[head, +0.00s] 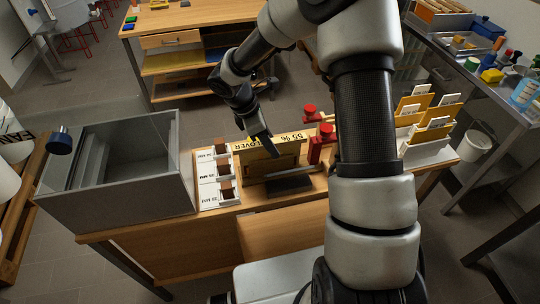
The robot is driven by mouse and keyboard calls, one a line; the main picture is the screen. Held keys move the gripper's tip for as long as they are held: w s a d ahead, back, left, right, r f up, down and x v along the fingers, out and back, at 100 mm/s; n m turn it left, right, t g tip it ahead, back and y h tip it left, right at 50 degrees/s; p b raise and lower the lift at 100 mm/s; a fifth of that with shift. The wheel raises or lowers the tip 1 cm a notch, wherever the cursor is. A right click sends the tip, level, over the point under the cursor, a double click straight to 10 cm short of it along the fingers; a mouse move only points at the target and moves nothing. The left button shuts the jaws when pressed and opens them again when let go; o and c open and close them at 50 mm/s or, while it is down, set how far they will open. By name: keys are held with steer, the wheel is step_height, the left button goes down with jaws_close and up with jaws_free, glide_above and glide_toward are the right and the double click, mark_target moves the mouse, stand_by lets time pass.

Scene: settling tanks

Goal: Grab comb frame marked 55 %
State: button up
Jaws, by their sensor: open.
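The comb frame marked 55 % (285,159) stands upright on the wooden bench, a yellow panel with a light top bar that reads "55 %" and "CLOVER". A dark block sits at its foot in front. My gripper (267,148) points down at the frame's top bar, near its middle, and overlaps it in the picture. The gripper is open. Its fingers are small and dark here, and I cannot tell whether they touch the bar or stand around it.
A grey glass-walled tank (120,165) stands left on the bench. White labelled holders (216,182) with brown pieces sit beside it. Red clamps (318,148) stand right of the frame. A rack of yellow frames with white cards (428,120) is further right, behind my arm.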

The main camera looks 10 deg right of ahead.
steer(key=shift+f, duration=0.2)
stand_by(0.3)
jaws_close()
stand_by(1.3)
